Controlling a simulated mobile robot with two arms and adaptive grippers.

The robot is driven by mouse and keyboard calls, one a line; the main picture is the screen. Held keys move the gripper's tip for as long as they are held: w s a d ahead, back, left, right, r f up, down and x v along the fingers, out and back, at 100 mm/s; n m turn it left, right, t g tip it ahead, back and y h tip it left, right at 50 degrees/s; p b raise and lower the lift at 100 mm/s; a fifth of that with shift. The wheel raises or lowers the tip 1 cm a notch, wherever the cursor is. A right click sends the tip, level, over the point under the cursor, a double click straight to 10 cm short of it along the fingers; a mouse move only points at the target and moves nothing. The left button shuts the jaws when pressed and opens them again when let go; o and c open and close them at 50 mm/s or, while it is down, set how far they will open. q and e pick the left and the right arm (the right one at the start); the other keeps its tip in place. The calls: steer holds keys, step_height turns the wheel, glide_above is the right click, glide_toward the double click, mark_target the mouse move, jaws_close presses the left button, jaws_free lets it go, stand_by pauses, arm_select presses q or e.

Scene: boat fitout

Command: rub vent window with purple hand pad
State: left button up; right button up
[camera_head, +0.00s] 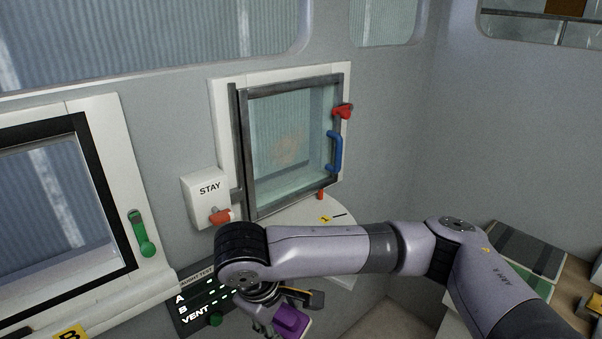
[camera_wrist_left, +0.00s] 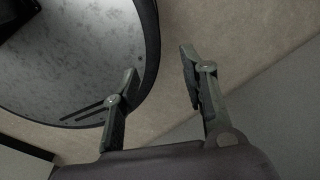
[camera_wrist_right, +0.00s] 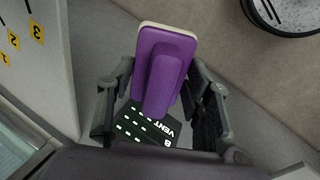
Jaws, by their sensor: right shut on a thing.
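The vent window (camera_head: 290,145) is a glass pane in a dark grey frame on the wall, with a faint brownish smudge on it. It has a blue handle (camera_head: 335,151) and a red latch (camera_head: 343,111) on its right side. The purple hand pad (camera_head: 291,320) is in my right gripper (camera_head: 283,306), below the window and apart from it. In the right wrist view the purple pad (camera_wrist_right: 163,70) with a pale edge sits between the fingers, which are shut on it. My left gripper (camera_wrist_left: 160,72) shows only in its wrist view, open and empty above the floor.
A white box marked STAY (camera_head: 207,190) with an orange-red knob is left of the window. A dark panel marked VENT (camera_head: 196,305) is below. Another framed window (camera_head: 50,215) with a green handle is at the left. A counter (camera_head: 570,268) is at the right.

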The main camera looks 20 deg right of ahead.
steer(key=w+r+n+t+y+p, duration=0.3)
steer(key=w+r+n+t+y, duration=0.1)
steer(key=w+r+n+t, duration=0.55)
steer(key=w+d+r+n+t+y+p, duration=0.45)
steer(key=w+d+r, duration=0.4)
steer(key=d, duration=0.25)
arm_select(q)
step_height(320, 180, up, 6)
steer(key=w+d+b, duration=0.1)
steer(key=shift+b, duration=0.3)
arm_select(e)
steer(key=x, duration=0.6)
steer(key=shift+a+f+n+t+y, duration=0.2)
steer(key=shift+a+n+t+y, duration=0.1)
steer(key=shift+n+t+y, duration=0.1)
steer(key=shift+w+a, duration=0.25)
steer(key=shift+w, duration=0.2)
